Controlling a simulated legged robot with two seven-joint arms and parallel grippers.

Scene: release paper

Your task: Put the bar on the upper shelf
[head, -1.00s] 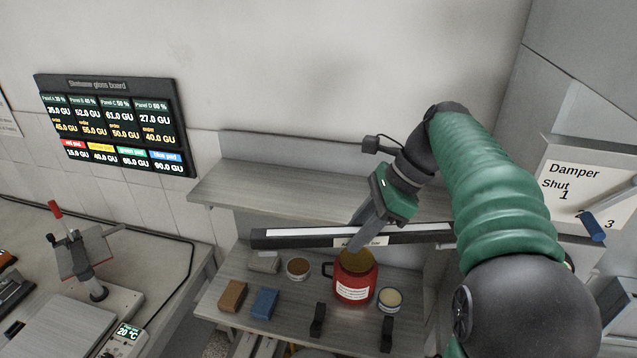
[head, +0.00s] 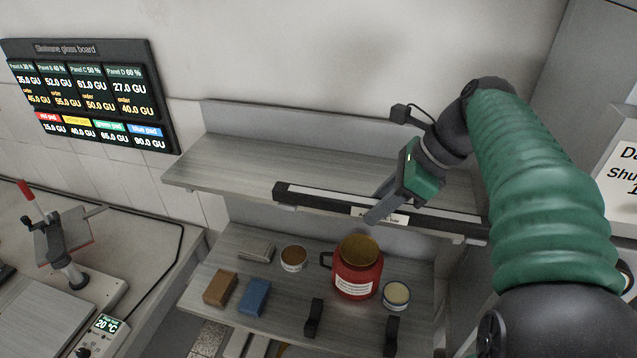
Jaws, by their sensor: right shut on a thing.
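The bar (head: 322,199) is long and dark with a pale strip along it and a white label near its middle. My right gripper (head: 374,218) is shut on it near the label. The bar is tilted slightly, its right end lower in the picture. It appears in front of the upper shelf (head: 235,166), overlapping its front edge; I cannot tell whether it touches the shelf. The upper shelf is grey and its visible surface is bare. My left gripper is not in view.
The lower shelf (head: 240,243) holds a red pot (head: 357,275), two small tins, a brown block (head: 220,288), a blue block (head: 254,297) and a grey block. Two black brackets (head: 314,318) stand at its front. A bench with instruments is at left.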

